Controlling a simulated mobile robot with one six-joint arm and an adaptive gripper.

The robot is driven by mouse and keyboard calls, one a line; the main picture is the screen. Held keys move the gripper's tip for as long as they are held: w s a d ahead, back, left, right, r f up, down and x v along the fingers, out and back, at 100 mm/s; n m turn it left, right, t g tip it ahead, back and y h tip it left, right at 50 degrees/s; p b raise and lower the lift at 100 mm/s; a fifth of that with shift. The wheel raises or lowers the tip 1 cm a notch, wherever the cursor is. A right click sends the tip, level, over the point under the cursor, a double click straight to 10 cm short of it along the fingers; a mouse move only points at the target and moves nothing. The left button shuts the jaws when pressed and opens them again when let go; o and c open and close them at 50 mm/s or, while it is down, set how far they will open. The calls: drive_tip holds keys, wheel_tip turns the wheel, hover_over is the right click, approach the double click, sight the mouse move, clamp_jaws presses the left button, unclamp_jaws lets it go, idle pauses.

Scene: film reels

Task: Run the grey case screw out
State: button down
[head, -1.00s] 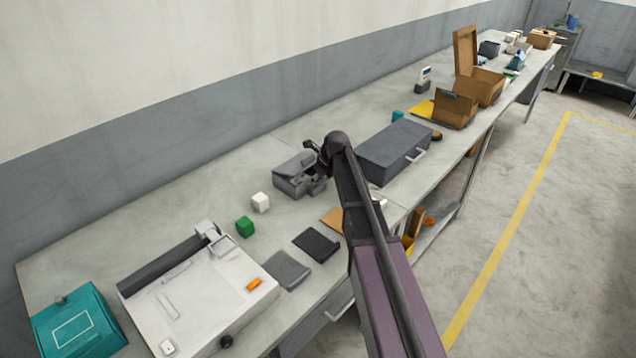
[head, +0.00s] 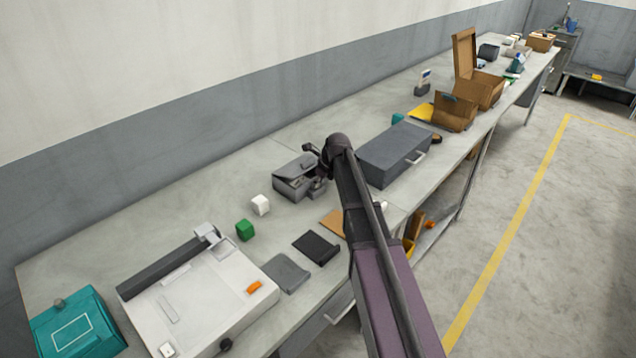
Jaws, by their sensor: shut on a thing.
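The grey case (head: 291,184) sits on the bench near the middle of the head view. It is a small box with a grey top, and a dark recess shows near its front right. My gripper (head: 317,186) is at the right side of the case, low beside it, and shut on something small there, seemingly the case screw. The screw itself is hidden by my gripper and wrist or too small to make out. I cannot tell how far it stands out of the case.
A larger grey box with a handle (head: 393,155) stands close right of my wrist. A dark flat piece (head: 315,248) lies in front. Bare bench lies behind the case.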

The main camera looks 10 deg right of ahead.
drive_tip(key=shift+n, duration=0.4)
drive_tip(key=c, duration=0.5)
unclamp_jaws()
drive_tip(key=shift+m, duration=0.5)
drive_tip(key=shift+s+d+r+m+p, duration=0.15)
drive_tip(key=shift+r+m+p, duration=0.25)
drive_tip(key=shift+r+p, duration=0.4)
drive_tip(key=p+v, duration=0.3)
drive_tip(key=v, duration=0.1)
drive_tip(key=p+v, duration=0.8)
drive_tip(key=shift+s, duration=0.25)
